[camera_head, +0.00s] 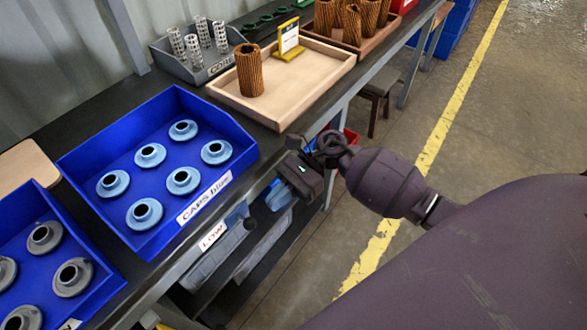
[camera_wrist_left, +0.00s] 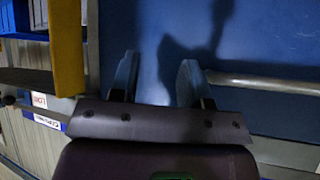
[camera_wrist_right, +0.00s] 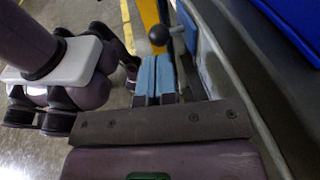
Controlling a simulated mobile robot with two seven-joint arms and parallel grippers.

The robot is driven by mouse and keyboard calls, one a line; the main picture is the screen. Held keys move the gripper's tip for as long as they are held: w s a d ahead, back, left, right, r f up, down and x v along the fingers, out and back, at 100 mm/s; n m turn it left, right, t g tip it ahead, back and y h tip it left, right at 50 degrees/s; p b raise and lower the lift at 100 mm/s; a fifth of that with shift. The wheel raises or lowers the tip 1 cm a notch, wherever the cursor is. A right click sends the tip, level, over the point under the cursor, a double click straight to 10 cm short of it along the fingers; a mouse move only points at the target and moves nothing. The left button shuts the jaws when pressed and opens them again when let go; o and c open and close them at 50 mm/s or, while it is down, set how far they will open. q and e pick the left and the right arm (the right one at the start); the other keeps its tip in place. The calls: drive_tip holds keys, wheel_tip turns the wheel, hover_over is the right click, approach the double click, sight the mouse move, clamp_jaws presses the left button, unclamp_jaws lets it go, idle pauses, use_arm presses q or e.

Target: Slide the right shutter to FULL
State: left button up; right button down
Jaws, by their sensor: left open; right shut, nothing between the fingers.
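My right gripper (camera_head: 279,196) is beside the bench's front edge in the head view, pointing down. In the right wrist view its two pale blue fingers (camera_wrist_right: 155,64) are shut together with nothing between them. A black ball knob (camera_wrist_right: 158,35) on a short grey stem shows just beyond the fingertips, apart from their grip; whether it touches them I cannot tell. I cannot clearly identify the right shutter or a FULL mark. My left gripper (camera_wrist_left: 155,66) is open and empty in front of a blue surface; it is not in the head view.
A blue tray (camera_head: 70,172) of caps, a wooden tray (camera_head: 330,82) and a grey crate (camera_head: 184,70) stand on the bench. A yellow post (camera_wrist_left: 67,50) is close to my left gripper.

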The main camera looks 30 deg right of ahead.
sight(245, 221)
use_arm(q)
drive_tip(key=shift+s+f, duration=0.1)
drive_tip(key=shift+s, duration=0.25)
use_arm(e)
drive_tip(key=x, duration=0.3)
drive_tip(key=shift+a, duration=0.3)
drive_tip(key=shift+s, duration=0.1)
use_arm(q)
drive_tip(key=shift+w+d, duration=0.1)
drive_tip(key=shift+w, duration=0.3)
use_arm(e)
drive_tip(key=s+a, duration=0.2)
drive_tip(key=a, duration=0.4)
drive_tip(key=shift+s+a, duration=0.2)
